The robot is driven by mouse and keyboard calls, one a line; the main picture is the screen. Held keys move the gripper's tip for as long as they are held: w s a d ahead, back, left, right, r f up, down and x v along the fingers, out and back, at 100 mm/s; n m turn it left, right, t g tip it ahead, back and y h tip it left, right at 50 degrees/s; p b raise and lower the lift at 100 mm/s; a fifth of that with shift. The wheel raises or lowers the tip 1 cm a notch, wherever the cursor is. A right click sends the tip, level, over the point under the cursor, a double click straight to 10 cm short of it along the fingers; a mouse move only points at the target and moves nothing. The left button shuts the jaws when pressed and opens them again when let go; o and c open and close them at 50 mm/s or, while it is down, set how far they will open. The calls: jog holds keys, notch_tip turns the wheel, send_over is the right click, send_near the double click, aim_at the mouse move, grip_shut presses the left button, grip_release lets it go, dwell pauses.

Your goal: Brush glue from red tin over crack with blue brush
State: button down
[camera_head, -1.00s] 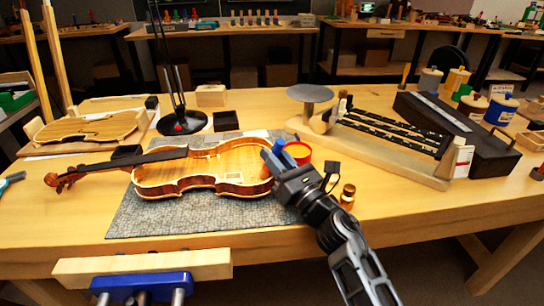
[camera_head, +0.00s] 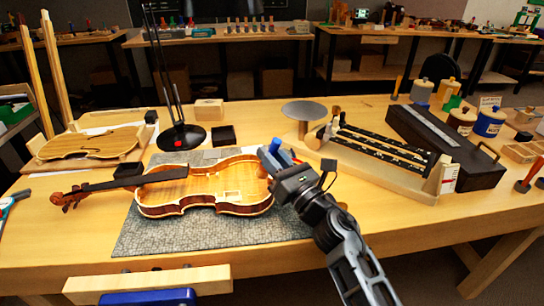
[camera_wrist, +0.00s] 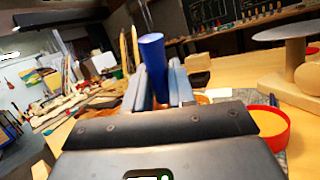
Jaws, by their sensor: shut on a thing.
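The violin (camera_head: 185,192) lies on a grey mat (camera_head: 150,236), its neck to the left. My gripper (camera_head: 268,155) is at the right end of its body, shut on the blue brush (camera_wrist: 153,62). The blue handle stands up between the fingers in the wrist view and its top shows in the head view (camera_head: 275,146). The bristles are hidden, so I cannot tell whether they touch the wood. The red tin (camera_wrist: 283,138) is right of my gripper in the wrist view; my gripper seems to hide it in the head view. I cannot make out the crack.
A lamp (camera_head: 181,137) and small black box (camera_head: 223,135) stand behind the violin. A round grey plate on a stand (camera_head: 307,110), a slotted rack (camera_head: 380,150) and a long dark case (camera_head: 445,140) fill the right. The front table edge is mostly clear.

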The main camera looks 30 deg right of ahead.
aim_at(276, 149)
jog(key=shift+r+p, duration=1.4)
jog(key=shift+r, duration=0.15)
jog(key=shift+f, duration=0.1)
jog(key=shift+w+a+f+b, duration=0.15)
jog(key=shift+f+b, duration=0.85)
jog(key=shift+b, duration=0.15)
notch_tip(276, 149, down, 6)
jog(key=b, duration=0.5)
jog(key=shift+r, duration=0.2)
jog(key=shift+f+b, duration=0.65)
jog(key=shift+b, duration=0.3)
